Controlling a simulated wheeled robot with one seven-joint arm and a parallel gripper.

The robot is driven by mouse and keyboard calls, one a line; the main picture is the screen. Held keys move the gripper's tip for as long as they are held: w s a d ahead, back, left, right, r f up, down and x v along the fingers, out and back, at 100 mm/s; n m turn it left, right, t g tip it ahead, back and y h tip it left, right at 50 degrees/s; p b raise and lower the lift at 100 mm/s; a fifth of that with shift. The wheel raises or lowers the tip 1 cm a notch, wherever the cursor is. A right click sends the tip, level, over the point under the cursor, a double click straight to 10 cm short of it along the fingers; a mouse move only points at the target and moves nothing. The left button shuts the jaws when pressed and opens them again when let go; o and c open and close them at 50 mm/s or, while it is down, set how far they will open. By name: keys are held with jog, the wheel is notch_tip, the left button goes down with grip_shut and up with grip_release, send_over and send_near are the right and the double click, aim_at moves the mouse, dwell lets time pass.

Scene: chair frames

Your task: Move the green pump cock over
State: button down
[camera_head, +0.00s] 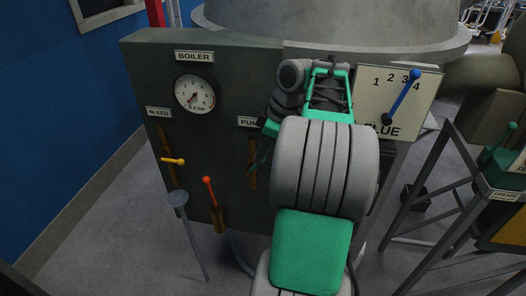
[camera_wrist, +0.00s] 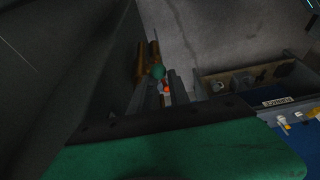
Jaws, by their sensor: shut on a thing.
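The green pump cock shows in the wrist view as a green knob (camera_wrist: 158,71) beside brown pipes. My gripper (camera_wrist: 166,92) is shut on it, with the fingers around the part just below the knob. In the head view my arm covers most of the cock, and its brown pipe (camera_head: 253,178) shows under the partly hidden PUMP label (camera_head: 248,122). The exact grip and the lever's angle are hard to tell in the dark picture.
The panel (camera_head: 232,70) also carries a gauge (camera_head: 194,94), a yellow BLEED lever (camera_head: 174,161) and a red lever (camera_head: 209,191) close by at lower left. A blue FLUE lever (camera_head: 402,97) stands right of my arm. A metal frame (camera_head: 434,187) stands at right.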

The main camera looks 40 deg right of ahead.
jog(key=shift+w+a+r, duration=0.35)
jog(key=shift+w+a, duration=0.1)
jog(key=shift+w, duration=0.1)
jog(key=shift+w+a+p, duration=0.25)
jog(key=shift+w+p, duration=0.05)
jog(key=shift+r, duration=0.1)
jog(key=shift+w+a+r, duration=0.3)
jog(key=shift+w+a, duration=0.3)
jog(key=shift+w, duration=0.2)
jog(key=c, duration=2.2)
grip_release()
jog(key=c, duration=1.7)
grip_release()
